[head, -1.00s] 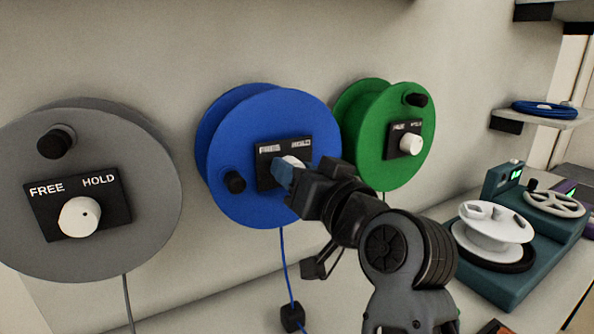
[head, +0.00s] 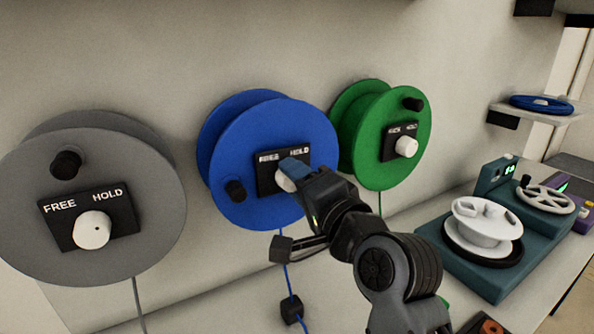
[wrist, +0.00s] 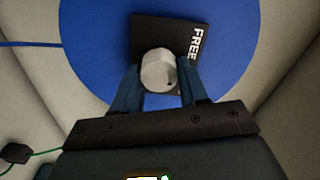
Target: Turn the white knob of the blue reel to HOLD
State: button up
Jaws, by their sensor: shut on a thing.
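The blue reel (head: 250,205) is on the wall in the middle of the head view, with a black plate (head: 267,180) marked FREE and HOLD. Its white knob (head: 286,183) is partly hidden by my gripper (head: 291,172). In the wrist view the white knob (wrist: 158,70) sits between the two blue fingers of my gripper (wrist: 158,82), which are shut on it. A small dark mark shows on the knob's lower right in the wrist view. FREE is readable there; HOLD is hidden behind a finger or the knob.
A grey reel (head: 150,205) with its own white knob hangs at left, a green reel (head: 378,165) close at right. A blue cord hangs below the blue reel.

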jog(key=shift+m+p, duration=1)
jog(key=shift+m, duration=0.6)
jog(key=shift+f, duration=0.15)
jog(key=o, duration=1.1)
jog(key=shift+c, duration=0.2)
jog(key=b+v, duration=0.1)
jog(key=v, duration=0.7)
jog(key=shift+w, duration=0.1)
